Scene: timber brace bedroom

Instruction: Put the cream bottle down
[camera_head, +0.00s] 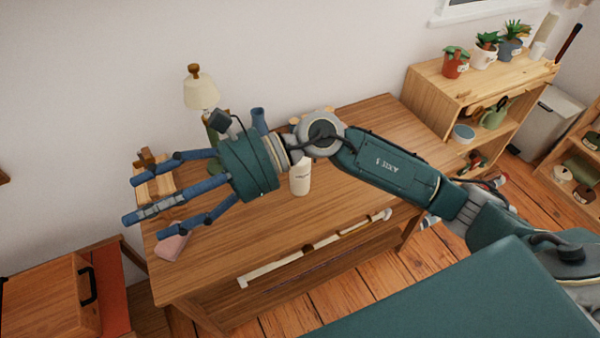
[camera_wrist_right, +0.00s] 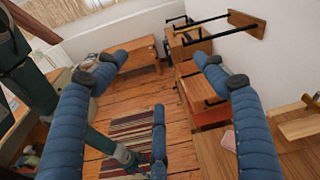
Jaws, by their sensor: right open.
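The cream bottle (camera_head: 300,181) stands upright on the wooden table (camera_head: 345,205). Its top is hidden behind my right arm, and nothing grips it. My right gripper (camera_head: 140,218) is open with its blue fingers spread and empty, over the left end of the table, well to the left of the bottle. The right wrist view also shows the open fingers (camera_wrist_right: 160,75) with nothing between them. The bottle does not show in that view. My left gripper is in neither view.
A lamp (camera_head: 201,91) stands at the table's back, with a wooden item (camera_head: 152,172) and a pink item (camera_head: 171,247) at its left end. A shelf with potted plants (camera_head: 455,62) is at the right. The table's front middle is clear.

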